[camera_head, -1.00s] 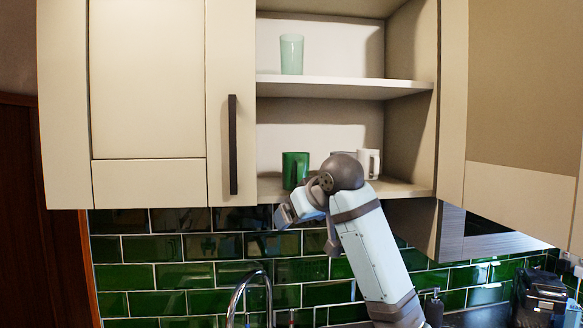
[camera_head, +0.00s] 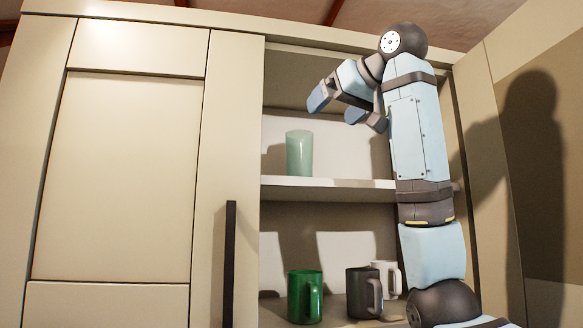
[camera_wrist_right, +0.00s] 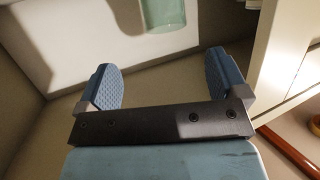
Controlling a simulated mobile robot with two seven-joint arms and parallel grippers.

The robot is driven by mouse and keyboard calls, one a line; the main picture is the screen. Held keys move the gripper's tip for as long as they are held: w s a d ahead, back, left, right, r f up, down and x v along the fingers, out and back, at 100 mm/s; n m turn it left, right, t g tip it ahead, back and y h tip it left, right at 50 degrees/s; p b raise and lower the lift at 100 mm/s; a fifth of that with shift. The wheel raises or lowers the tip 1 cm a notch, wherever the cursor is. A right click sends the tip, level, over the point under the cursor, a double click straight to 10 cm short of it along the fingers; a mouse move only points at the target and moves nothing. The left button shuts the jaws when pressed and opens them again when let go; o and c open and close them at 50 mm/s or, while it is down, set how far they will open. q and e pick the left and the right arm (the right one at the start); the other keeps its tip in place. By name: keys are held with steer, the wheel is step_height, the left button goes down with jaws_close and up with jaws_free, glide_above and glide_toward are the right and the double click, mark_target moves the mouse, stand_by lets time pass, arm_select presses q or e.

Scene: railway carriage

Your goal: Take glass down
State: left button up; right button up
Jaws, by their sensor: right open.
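A pale green translucent glass (camera_head: 299,153) stands upright on the upper shelf (camera_head: 330,184) of the open cupboard. My right gripper (camera_head: 337,106) is above and to the right of the glass in the head view, open, with nothing between its fingers. In the right wrist view the glass (camera_wrist_right: 163,14) shows at the top edge, partly cut off, beyond the two blue fingers (camera_wrist_right: 163,80) and apart from them. My left gripper is in neither view.
On the lower shelf stand a green mug (camera_head: 305,297), a dark grey mug (camera_head: 363,292) and a white mug (camera_head: 387,278). A closed cupboard door (camera_head: 115,175) with a dark handle (camera_head: 230,265) is at left. An open door (camera_head: 545,170) stands at right, beside my arm.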

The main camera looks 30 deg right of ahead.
mark_target(305, 133)
steer(key=p+x, duration=0.2)
steer(key=x, duration=0.5)
steer(key=shift+a, duration=0.1)
steer(key=shift+w+f, duration=0.15)
steer(key=shift+w, duration=0.1)
steer(key=shift+w+a+p, duration=0.45)
steer(key=shift+w+p, duration=0.4)
steer(key=shift+p, duration=0.3)
steer(key=x, duration=0.2)
steer(key=shift+w+f, duration=0.25)
steer(key=shift+f, duration=0.05)
steer(key=shift+w+f, duration=0.1)
steer(key=shift+w, duration=0.1)
steer(key=shift+s+d, duration=0.15)
steer(key=shift+s, duration=0.25)
steer(key=c, duration=1.1)
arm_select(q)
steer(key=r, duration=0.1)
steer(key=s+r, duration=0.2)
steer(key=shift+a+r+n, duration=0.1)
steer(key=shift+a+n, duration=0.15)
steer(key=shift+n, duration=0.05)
